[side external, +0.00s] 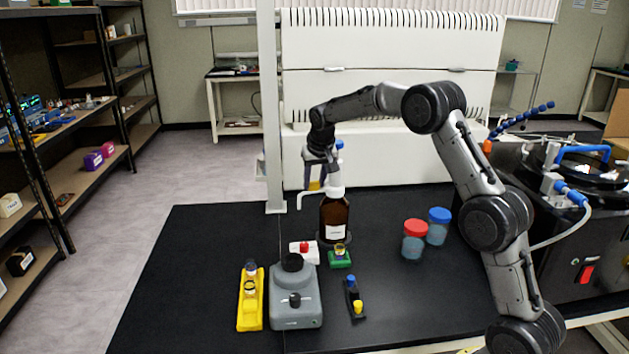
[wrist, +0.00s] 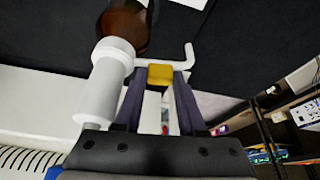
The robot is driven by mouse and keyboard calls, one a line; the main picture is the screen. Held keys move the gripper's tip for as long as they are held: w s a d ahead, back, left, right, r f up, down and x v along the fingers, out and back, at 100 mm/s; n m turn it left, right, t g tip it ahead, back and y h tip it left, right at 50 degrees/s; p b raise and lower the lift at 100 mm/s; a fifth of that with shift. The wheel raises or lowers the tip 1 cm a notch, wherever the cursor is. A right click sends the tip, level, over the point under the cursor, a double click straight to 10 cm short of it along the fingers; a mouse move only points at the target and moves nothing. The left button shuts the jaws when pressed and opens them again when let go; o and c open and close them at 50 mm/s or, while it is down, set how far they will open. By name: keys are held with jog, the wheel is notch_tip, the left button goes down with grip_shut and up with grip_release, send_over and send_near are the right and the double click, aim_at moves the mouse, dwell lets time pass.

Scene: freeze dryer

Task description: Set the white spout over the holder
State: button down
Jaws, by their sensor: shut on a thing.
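The white spout (side external: 300,200) sticks out to the left from the white pump head of a brown bottle (side external: 334,218), its tip bent down. It also shows in the wrist view (wrist: 190,57), just beyond my fingertips. My gripper (side external: 314,185) is beside the pump head, above the spout, its purple fingers shut on a small yellow piece (wrist: 160,74). I cannot tell whether that piece touches the spout. A small green holder (side external: 340,261) with a dark and yellow item in it stands in front of the bottle. The spout tip is left of this holder, not above it.
A grey mixer (side external: 296,300), a yellow rack (side external: 250,312), a red-and-white item (side external: 304,252) and a black rack (side external: 355,300) stand near the holder. Red-lidded (side external: 414,243) and blue-lidded (side external: 438,228) jars stand right. The table's left part is clear.

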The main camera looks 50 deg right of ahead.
jog(key=shift+s+r, duration=0.1)
dwell(0.8)
jog(key=s+n+y, duration=0.1)
jog(key=s+n, duration=0.1)
jog(key=n, duration=0.2)
jog(key=s+n+y, duration=0.2)
jog(key=n, duration=0.2)
jog(key=s+n+y, duration=0.1)
jog(key=s+n, duration=0.1)
jog(key=n, duration=0.2)
jog(key=shift+d+t+y, duration=0.2)
jog(key=shift+t+y, duration=0.1)
jog(key=shift+s+d+n+g+y, duration=0.25)
jog(key=shift+s+d+n+y, duration=0.15)
jog(key=shift+n, duration=0.6)
jog(key=shift+s+d+n+g+y, duration=0.25)
jog(key=shift+s+n, duration=0.2)
jog(key=shift+n, duration=0.55)
jog(key=c, duration=0.8)
grip_release()
jog(key=shift+o, duration=0.2)
